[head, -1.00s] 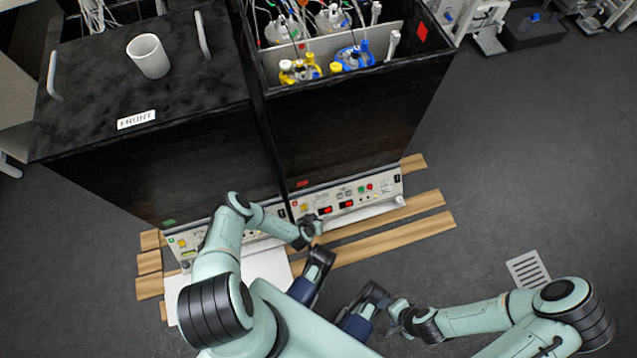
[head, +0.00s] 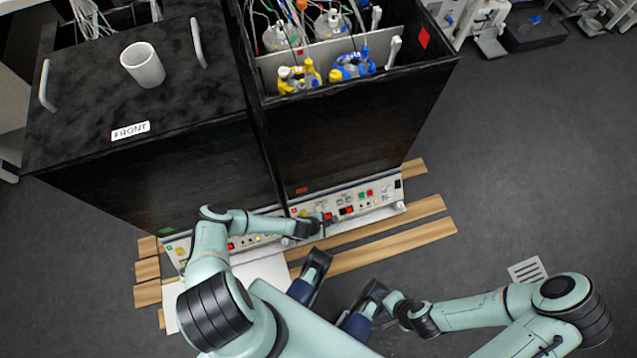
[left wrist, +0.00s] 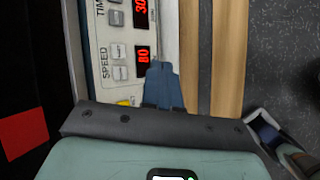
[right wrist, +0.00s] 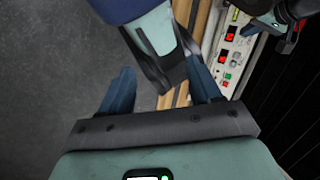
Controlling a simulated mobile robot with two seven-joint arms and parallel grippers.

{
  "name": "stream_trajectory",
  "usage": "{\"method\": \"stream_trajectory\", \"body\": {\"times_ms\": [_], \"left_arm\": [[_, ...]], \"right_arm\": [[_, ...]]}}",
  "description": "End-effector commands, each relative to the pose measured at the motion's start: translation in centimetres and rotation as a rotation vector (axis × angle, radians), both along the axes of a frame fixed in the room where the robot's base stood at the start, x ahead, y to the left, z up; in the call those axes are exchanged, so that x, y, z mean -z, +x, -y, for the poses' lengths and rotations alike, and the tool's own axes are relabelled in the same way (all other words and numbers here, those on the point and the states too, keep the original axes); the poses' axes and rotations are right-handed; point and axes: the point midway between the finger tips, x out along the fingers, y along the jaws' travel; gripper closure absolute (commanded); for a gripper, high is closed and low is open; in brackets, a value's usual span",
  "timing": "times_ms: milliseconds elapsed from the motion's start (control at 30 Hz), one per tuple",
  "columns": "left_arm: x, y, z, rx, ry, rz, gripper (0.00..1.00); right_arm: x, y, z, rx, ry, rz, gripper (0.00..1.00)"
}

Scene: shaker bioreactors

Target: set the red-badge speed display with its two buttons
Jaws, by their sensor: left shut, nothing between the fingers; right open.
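The red-badge cabinet's control panel (head: 375,198) runs along the base of the right-hand dark cabinet, below a small red badge (head: 302,190). In the left wrist view, the SPEED display (left wrist: 143,57) is lit red and seems to read 80, sideways. Its two grey buttons (left wrist: 119,52) (left wrist: 120,73) sit beside the SPEED label. My left gripper (head: 320,220) is shut and empty at the panel. Its blue fingertips (left wrist: 162,78) overlap the display's near edge, apart from the buttons in the picture; contact cannot be told. My right gripper (right wrist: 160,88) is open and empty, away from the panel.
The TIME display (left wrist: 141,14) and its buttons lie beside the speed set. A green-badge (head: 166,231) cabinet with its own panel stands at left, with a white cup (head: 143,65) on top. Wooden slats (head: 390,240) lie before the panels. The floor at right is open.

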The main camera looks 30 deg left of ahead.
Motion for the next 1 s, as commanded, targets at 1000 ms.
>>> {"method": "stream_trajectory", "body": {"times_ms": [1000], "left_arm": [[5.3, 3.6, -4.3, 0.004, 0.006, 0.0, 1.0]], "right_arm": [[7.9, 7.5, 4.4, 0.093, -0.111, 0.189, 0.37]]}}
